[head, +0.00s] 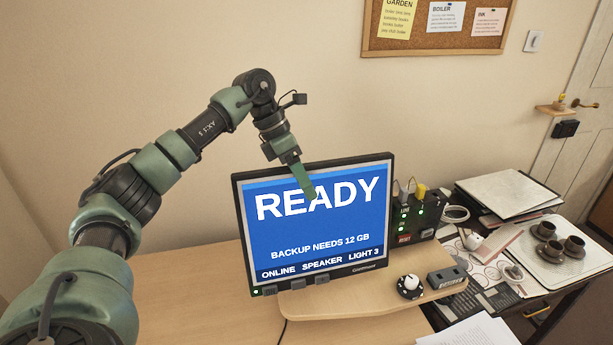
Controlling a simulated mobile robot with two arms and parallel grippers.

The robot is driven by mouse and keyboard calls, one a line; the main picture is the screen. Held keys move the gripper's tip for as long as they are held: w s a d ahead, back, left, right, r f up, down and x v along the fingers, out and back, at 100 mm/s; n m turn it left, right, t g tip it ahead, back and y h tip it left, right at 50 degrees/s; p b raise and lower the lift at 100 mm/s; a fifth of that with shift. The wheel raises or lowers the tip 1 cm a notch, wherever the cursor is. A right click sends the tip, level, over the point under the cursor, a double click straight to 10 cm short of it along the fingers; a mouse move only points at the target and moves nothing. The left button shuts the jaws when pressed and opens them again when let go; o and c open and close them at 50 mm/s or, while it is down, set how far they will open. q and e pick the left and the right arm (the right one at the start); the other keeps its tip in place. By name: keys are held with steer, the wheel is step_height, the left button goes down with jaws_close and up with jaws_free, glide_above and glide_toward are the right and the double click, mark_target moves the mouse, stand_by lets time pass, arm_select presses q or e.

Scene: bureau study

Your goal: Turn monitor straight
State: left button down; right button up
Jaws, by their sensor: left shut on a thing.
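The monitor (330,235) stands on the desk, its blue screen lit with "READY" and "BACKUP NEEDS 12 GB". Its left edge looks nearer to me than its right edge. My left gripper (304,184) is shut on the monitor's top edge, left of the middle. One green finger shows in front of the screen, over part of the word READY; the other finger is hidden. The monitor's back and foot are hidden. My right gripper is not in view.
A raised wooden shelf (345,299) below the monitor carries a black knob base (410,291) and a small dark box (446,277). A black device with green lights (413,222) stands right of the monitor. Cups (546,229) and papers crowd the right. The desk's left (190,290) is clear.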

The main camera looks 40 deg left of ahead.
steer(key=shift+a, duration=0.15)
arm_select(q)
steer(key=shift+c, duration=1.9)
jaws_free()
steer(key=shift+o, duration=0.4)
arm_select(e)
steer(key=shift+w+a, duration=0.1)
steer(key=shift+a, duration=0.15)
arm_select(q)
steer(key=b+v, duration=0.1)
steer(key=v, duration=0.6)
steer(key=shift+a+r, duration=0.15)
steer(key=shift+r, duration=0.25)
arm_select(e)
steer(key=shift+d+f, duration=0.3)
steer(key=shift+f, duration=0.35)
